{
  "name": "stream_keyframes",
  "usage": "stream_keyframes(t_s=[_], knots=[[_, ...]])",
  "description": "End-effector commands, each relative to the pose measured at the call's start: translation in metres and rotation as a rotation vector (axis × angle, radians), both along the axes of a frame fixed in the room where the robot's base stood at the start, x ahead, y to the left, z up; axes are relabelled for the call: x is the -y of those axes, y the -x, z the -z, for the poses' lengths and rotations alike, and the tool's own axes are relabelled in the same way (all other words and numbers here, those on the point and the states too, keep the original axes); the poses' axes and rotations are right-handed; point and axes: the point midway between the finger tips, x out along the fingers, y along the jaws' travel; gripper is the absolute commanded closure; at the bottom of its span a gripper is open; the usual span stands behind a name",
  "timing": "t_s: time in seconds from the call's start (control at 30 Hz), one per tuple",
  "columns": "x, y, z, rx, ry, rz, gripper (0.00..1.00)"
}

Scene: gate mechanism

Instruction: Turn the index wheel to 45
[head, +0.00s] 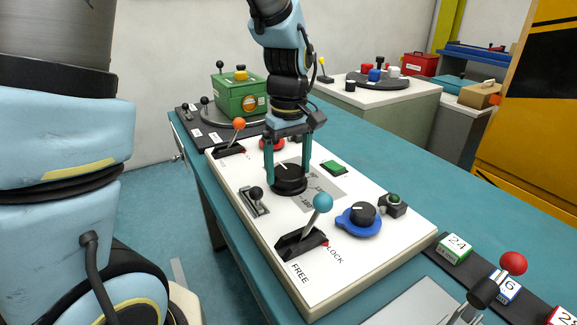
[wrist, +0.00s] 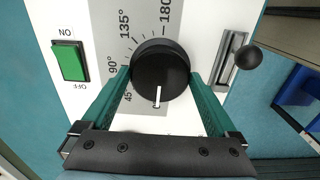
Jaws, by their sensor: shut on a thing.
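The index wheel (head: 291,181) is a round black knob on the white panel (head: 232,176), with a grey printed scale beside it. In the wrist view, the wheel (wrist: 160,66) has a white pointer line (wrist: 157,96) aimed toward the bottom of the picture. The labels 45, 90, 135 and 180 run from lower left up to the top right around it. The pointer is clear of the 45 label (wrist: 128,97), to its right. My gripper (head: 287,184) points down with its teal fingers on opposite sides of the wheel, shut on it. The fingers partly hide the scale.
An orange-knobbed lever (head: 238,125), a blue-knobbed FREE/LOCK lever (head: 321,203), a small black-knobbed slider (head: 256,195), a green button (head: 334,167) and a blue-based dial (head: 361,216) surround the wheel. A green box (head: 240,96) stands behind the panel.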

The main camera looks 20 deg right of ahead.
Motion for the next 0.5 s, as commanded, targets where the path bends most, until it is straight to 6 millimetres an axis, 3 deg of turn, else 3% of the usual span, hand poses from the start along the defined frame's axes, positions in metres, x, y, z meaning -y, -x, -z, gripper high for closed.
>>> stream_keyframes(t_s=[0.5], knots=[[-0.0001,-0.0002,-0.0019,-0.001,0.000,0.293,0.62]])
